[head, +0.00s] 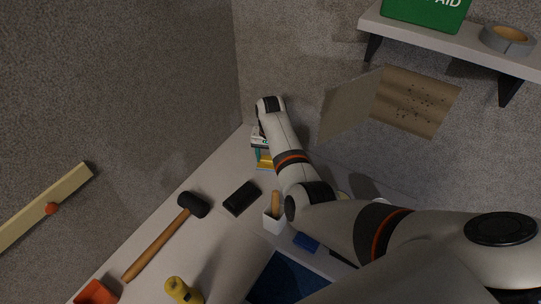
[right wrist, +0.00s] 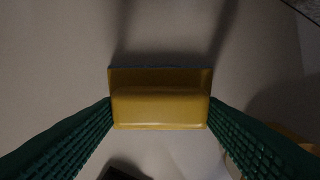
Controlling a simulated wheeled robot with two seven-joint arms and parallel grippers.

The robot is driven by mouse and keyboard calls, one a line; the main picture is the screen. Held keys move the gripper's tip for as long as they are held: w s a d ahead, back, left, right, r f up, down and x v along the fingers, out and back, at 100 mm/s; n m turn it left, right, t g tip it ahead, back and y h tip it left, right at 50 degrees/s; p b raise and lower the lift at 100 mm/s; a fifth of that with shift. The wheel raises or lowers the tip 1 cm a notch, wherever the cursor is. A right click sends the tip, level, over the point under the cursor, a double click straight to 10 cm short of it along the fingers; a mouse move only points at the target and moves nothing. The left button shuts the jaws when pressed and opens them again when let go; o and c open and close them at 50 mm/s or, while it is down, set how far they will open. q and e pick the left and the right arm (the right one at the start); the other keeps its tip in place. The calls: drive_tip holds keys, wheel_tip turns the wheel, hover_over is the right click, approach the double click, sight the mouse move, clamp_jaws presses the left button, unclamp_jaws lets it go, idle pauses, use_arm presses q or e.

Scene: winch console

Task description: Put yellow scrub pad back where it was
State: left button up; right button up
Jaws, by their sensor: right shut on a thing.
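The yellow scrub pad (right wrist: 160,84) shows in the right wrist view as a yellow block with a raised ridge, lying squarely between the two green ribbed fingers. My right gripper (right wrist: 160,110) is shut on it, with a finger at each end. In the head view the right gripper (head: 262,151) points down at the far corner of the bench, and a bit of the yellow pad (head: 265,163) shows at its tips. I cannot tell whether the pad touches the bench top. My left gripper is not in view.
On the bench (head: 222,232) are a black block (head: 242,198), a mallet (head: 160,241), a white holder (head: 273,224) with a wooden handle, a blue block (head: 306,242) and a yellow bottle (head: 182,290). A shelf (head: 440,38) hangs above right. An open wall panel (head: 350,105) sticks out below it.

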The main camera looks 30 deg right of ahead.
sight(271, 159)
drive_tip(key=o, duration=0.9)
wheel_tip(271, 159, up, 12)
drive_tip(key=shift+r+b, duration=0.1)
drive_tip(key=shift+b, duration=0.7)
